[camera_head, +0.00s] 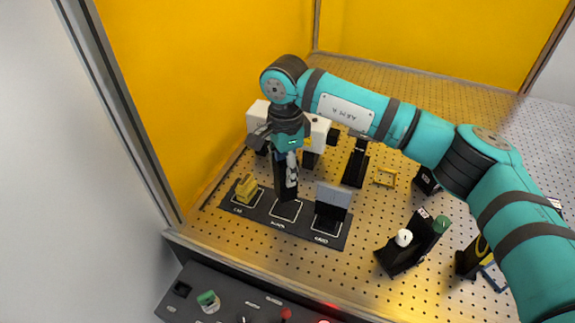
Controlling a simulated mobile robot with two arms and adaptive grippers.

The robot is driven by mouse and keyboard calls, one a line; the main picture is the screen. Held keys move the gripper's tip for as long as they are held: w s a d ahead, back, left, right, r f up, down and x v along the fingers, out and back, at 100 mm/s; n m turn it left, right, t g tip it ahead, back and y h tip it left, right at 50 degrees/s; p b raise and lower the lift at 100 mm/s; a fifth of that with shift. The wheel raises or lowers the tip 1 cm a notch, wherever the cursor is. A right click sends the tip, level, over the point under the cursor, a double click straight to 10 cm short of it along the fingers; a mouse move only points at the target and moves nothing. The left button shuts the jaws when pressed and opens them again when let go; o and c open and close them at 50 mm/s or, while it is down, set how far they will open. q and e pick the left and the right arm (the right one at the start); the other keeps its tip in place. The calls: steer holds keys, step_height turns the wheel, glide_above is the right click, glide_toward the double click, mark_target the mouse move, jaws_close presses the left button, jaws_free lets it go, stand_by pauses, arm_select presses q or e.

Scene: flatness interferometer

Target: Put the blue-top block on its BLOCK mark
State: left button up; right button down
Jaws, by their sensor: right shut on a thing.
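My right gripper (288,172) points down above the dark mark strip. It is shut on the blue-top block (285,187), a dark upright piece with a little blue showing near its top. The gripper partly hides the block. The block is over the rear part of the middle outlined square, the BLOCK mark (285,210); the front of that square shows bare. I cannot tell whether the block's foot touches the strip. My left gripper is not in view.
A yellow piece (246,188) stands on the strip's left square. A grey plate on a black holder (332,203) stands close by on the right square. White housings (259,117) are behind the gripper. A black fixture (408,248) with white and green knobs stands at front right.

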steer(key=shift+s+a+f, duration=0.15)
steer(key=shift+f, duration=0.5)
steer(key=shift+w+d+f+b, duration=0.15)
steer(key=shift+f+b, duration=0.1)
steer(key=shift+f, duration=0.15)
steer(key=shift+w+d+f+b, duration=0.15)
steer(key=shift+f+b, duration=0.05)
steer(key=shift+f, duration=0.55)
steer(key=shift+s+a+f+b, duration=0.1)
steer(key=shift+f+b, duration=0.2)
steer(key=shift+f, duration=0.2)
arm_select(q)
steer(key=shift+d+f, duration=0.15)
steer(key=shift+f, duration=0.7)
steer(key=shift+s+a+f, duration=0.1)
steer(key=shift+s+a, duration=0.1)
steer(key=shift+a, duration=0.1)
arm_select(e)
steer(key=shift+f, duration=0.15)
arm_select(q)
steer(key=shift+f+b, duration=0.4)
steer(key=shift+b, duration=0.1)
arm_select(e)
steer(key=shift+f, duration=0.3)
